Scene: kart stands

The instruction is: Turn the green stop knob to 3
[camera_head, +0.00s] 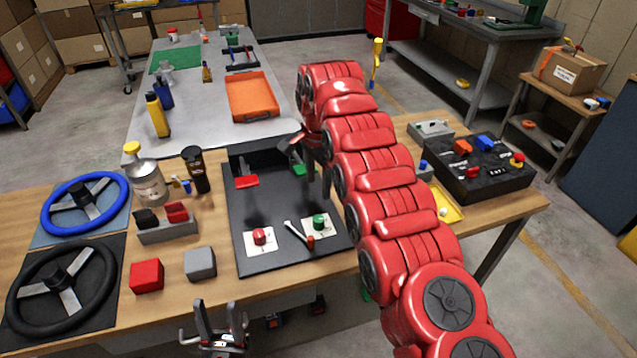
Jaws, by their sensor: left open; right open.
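The green knob (319,222) sits on a white plate at the front right of a black panel (285,264); its dial marks are too small to read. A red knob (259,236) sits on another white plate to its left. My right gripper (311,163) is over the back part of the panel, behind the green knob and apart from it; its jaws are open, partly hidden by my red arm. My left gripper (218,330) is open and empty in front of the table's front edge, below and left of the panel.
A silver lever with a red grip (310,241) stands between the knobs. Red (246,181) and green (299,169) handles are at the panel's back. Red (147,275) and grey (200,263) blocks, bottles and steering wheels stand left. A black switch box (485,185) is right.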

